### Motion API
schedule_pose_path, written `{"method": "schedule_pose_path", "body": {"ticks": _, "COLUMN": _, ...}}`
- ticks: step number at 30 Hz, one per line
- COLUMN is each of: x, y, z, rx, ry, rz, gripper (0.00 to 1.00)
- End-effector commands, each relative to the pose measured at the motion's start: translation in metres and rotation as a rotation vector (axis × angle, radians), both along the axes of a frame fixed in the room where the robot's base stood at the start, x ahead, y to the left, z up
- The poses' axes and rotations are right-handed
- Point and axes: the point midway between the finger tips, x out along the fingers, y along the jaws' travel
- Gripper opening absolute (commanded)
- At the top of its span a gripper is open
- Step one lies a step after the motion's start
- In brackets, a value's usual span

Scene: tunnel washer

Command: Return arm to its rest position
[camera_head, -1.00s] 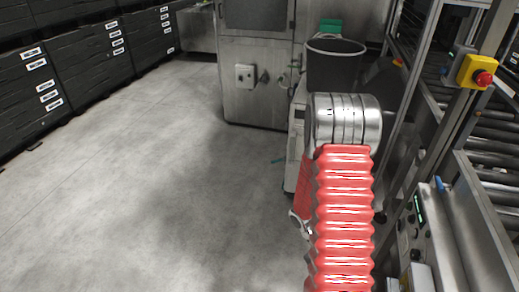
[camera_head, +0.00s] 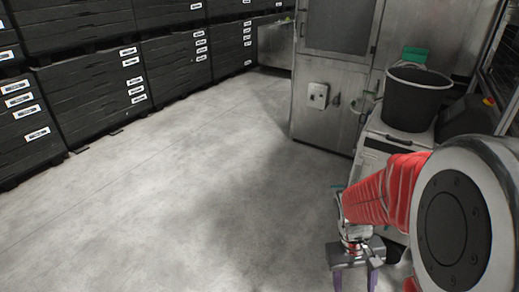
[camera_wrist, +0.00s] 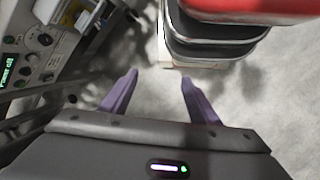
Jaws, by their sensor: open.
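My arm, in a red ribbed sleeve, reaches in from the right of the head view and bends down. My gripper (camera_head: 356,278) hangs low over the floor (camera_head: 190,195), near the bottom edge of the head view. In the wrist view its two purple fingers (camera_wrist: 158,88) stand wide apart with nothing between them. The gripper is open and empty. My large round joint hides the lower right of the head view.
A black bucket (camera_head: 413,100) stands on a white cabinet (camera_head: 376,150) behind my arm. A steel machine (camera_head: 330,90) stands beyond. Black crates (camera_head: 95,95) line the left wall. A control panel (camera_wrist: 40,45) is at left in the wrist view. The floor at left is clear.

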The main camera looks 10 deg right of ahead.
Motion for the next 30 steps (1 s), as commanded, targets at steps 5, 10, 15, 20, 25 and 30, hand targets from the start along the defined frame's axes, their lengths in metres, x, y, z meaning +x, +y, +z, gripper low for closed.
{"method": "schedule_pose_path", "body": {"ticks": 5, "x": 0.008, "y": 0.023, "z": 0.028, "rx": 0.015, "ry": -0.107, "rz": -0.004, "gripper": 0.56}}
{"method": "schedule_pose_path", "body": {"ticks": 10, "x": 0.013, "y": 0.044, "z": 0.053, "rx": 0.034, "ry": -0.203, "rz": -0.003, "gripper": 0.56}}
{"method": "schedule_pose_path", "body": {"ticks": 15, "x": 0.016, "y": 0.065, "z": 0.077, "rx": 0.055, "ry": -0.298, "rz": 0.005, "gripper": 0.56}}
{"method": "schedule_pose_path", "body": {"ticks": 20, "x": 0.016, "y": 0.083, "z": 0.1, "rx": 0.075, "ry": -0.387, "rz": 0.019, "gripper": 0.56}}
{"method": "schedule_pose_path", "body": {"ticks": 25, "x": 0.014, "y": 0.101, "z": 0.125, "rx": 0.093, "ry": -0.48, "rz": 0.042, "gripper": 0.56}}
{"method": "schedule_pose_path", "body": {"ticks": 30, "x": 0.01, "y": 0.115, "z": 0.15, "rx": 0.102, "ry": -0.575, "rz": 0.082, "gripper": 0.56}}
